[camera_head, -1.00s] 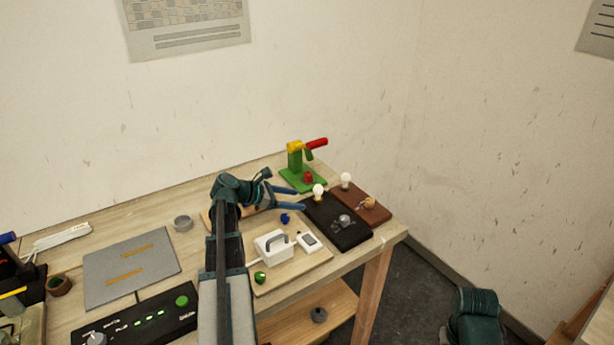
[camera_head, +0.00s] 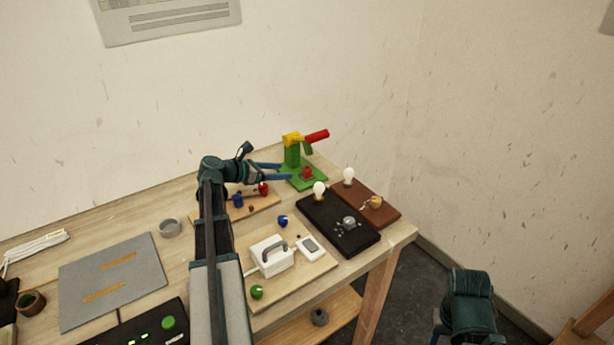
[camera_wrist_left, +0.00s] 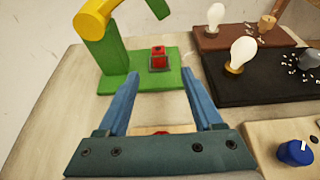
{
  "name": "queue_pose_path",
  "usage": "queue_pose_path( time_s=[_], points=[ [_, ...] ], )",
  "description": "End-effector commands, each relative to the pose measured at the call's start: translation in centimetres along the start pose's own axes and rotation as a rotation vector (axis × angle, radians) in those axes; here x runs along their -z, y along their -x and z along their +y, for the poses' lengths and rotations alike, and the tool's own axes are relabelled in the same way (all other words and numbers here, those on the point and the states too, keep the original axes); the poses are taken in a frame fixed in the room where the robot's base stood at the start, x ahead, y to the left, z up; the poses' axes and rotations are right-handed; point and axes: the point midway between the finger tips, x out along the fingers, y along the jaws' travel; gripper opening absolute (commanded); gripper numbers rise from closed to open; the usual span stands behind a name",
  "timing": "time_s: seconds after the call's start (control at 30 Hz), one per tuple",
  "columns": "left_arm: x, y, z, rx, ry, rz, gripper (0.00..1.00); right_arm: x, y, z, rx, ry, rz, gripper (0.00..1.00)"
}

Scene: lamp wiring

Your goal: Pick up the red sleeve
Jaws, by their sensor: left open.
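A small red piece, seemingly the red sleeve (camera_head: 264,189), sits on a small wooden board (camera_head: 268,202) beside a blue piece (camera_head: 238,201). My left gripper (camera_head: 284,171) is open and empty above and just beyond it, its blue fingers pointing at the green press (camera_head: 292,157). In the left wrist view the gripper (camera_wrist_left: 160,76) is spread with nothing between its fingertips, and a sliver of red (camera_wrist_left: 161,132) shows at its body, mostly hidden. A separate red block (camera_head: 307,172) sits on the press base, ahead of the fingers. My right gripper does not show.
A black board (camera_head: 335,235) and a brown board (camera_head: 385,212) with bulbs lie to the right. A white handled box (camera_head: 270,256) is nearer. A grey mat (camera_head: 110,280) lies left. The press has a red handle (camera_head: 317,136). The table's right edge is close.

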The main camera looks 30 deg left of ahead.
Motion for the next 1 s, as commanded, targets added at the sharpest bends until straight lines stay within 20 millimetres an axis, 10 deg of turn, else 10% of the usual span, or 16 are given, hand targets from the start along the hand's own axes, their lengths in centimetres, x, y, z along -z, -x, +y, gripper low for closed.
queue_pose_path(
  time_s=[1.0],
  points=[
    [0.6,-9.5,0.3,0.000,-0.001,0.001,0.68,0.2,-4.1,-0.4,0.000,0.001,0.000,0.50]
  ],
)
